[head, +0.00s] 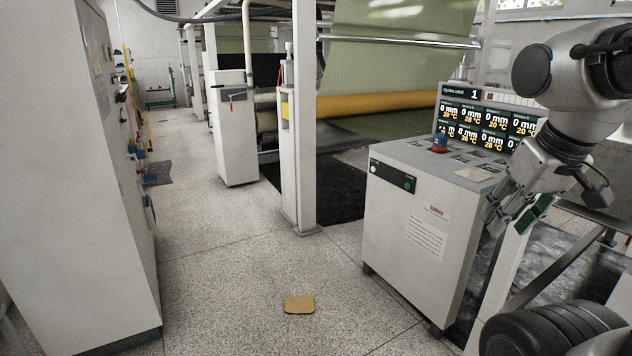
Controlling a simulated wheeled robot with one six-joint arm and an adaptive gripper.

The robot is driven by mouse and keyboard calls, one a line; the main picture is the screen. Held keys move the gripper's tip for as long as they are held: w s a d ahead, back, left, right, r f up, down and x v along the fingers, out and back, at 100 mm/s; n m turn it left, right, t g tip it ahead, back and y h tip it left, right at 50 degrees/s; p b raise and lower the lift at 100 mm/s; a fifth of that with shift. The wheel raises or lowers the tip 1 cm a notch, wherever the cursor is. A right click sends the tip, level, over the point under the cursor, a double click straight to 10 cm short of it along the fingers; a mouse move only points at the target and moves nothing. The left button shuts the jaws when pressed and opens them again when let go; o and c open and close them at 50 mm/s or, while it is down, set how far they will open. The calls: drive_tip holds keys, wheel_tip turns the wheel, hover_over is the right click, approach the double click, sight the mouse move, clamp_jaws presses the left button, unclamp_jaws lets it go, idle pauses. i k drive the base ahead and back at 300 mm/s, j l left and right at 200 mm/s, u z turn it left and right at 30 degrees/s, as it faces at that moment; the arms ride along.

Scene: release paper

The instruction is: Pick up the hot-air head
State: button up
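I cannot pick out a hot-air head with certainty. A small blue and red piece (440,143) stands on top of the grey control console (415,225), near its display. My gripper (515,217) hangs at the right, its fingers pointing down and left in front of the console's right side. A dark green piece (537,212) shows at the fingers; I cannot tell whether it is held or part of the gripper. The finger gap is too small to judge.
A display (487,118) stands behind the console. A tall grey cabinet (75,180) fills the left. A white post (300,150) and a machine with green sheet and an orange roll (375,104) stand behind. A brown flat piece (299,304) lies on otherwise open floor.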

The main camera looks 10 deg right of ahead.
sight(440, 140)
drive_tip(key=i+u, duration=0.1)
drive_tip(key=i, duration=1.2)
drive_tip(key=i+z, duration=0.35)
drive_tip(key=i+j+z, duration=0.25)
drive_tip(key=i+z, duration=0.15)
drive_tip(key=i+j+z, duration=0.1)
drive_tip(key=i+z, duration=0.3)
drive_tip(key=i+j+z, duration=0.15)
drive_tip(key=z, duration=0.2)
drive_tip(key=i+j+z, duration=0.25)
drive_tip(key=z, duration=0.15)
drive_tip(key=i+j+z, duration=0.15)
drive_tip(key=j+z, duration=0.2)
